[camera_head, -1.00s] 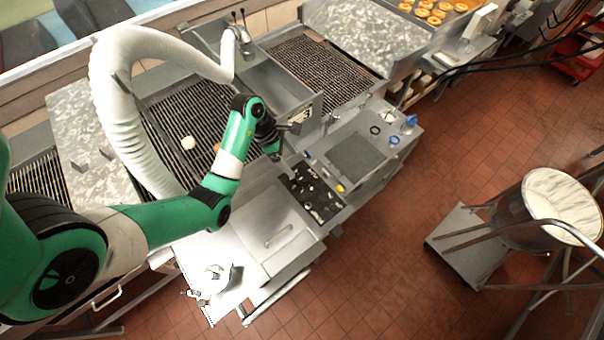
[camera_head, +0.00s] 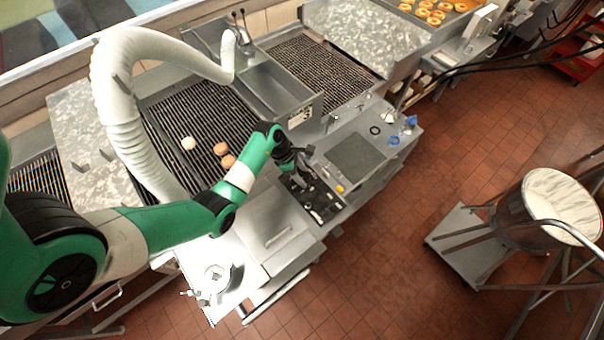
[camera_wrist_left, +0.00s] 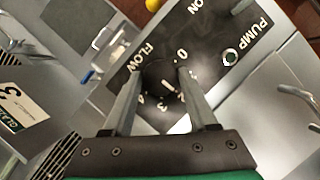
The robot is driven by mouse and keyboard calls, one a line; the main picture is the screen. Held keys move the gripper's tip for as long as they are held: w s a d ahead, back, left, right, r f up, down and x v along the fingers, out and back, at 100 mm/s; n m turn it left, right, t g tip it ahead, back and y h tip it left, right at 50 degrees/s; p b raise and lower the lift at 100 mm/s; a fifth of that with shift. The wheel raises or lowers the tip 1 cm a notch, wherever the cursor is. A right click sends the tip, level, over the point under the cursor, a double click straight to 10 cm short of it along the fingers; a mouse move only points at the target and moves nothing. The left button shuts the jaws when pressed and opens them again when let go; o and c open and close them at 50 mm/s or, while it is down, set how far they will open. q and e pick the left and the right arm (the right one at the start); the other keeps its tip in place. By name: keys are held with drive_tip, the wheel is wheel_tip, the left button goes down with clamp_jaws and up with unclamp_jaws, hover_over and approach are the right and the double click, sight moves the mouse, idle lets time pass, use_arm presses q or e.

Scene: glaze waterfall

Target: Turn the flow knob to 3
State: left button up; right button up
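My left gripper (camera_head: 296,178) is over the dark control panel (camera_head: 325,208) in the head view. In the left wrist view, its two fingers (camera_wrist_left: 161,72) are apart, one on each side of the dark flow knob (camera_wrist_left: 158,78). I cannot see clear contact between the fingers and the knob. A white pointer mark shows between the fingers, below the knob's middle. The FLOW label (camera_wrist_left: 137,60) and the scale digits 0, 3 and 4 are readable; other digits are partly hidden by the fingers. My right gripper is not in view.
A metal lid with a handle (camera_head: 279,238) lies beside the panel. Round pastries (camera_head: 220,149) sit on the wire rack (camera_head: 200,112).

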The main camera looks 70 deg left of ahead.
use_arm(q)
drive_tip(key=c, duration=0.7)
drive_tip(key=shift+m, duration=0.4)
drive_tip(key=shift+a+m+g+h, duration=0.1)
drive_tip(key=shift+m+g+h, duration=0.2)
drive_tip(key=shift+m, duration=0.3)
drive_tip(key=m+b, duration=0.1)
drive_tip(key=m, duration=0.1)
drive_tip(key=shift+w+m+g+h+b, duration=0.1)
drive_tip(key=shift+m+g+h+b, duration=0.2)
drive_tip(key=shift+h+b, duration=0.1)
drive_tip(key=m+b, duration=0.1)
drive_tip(key=m, duration=0.1)
drive_tip(key=m+g+b, duration=0.1)
drive_tip(key=m+b, duration=0.1)
drive_tip(key=shift+w+m+g+h, duration=0.1)
drive_tip(key=shift+m+g+h, duration=0.2)
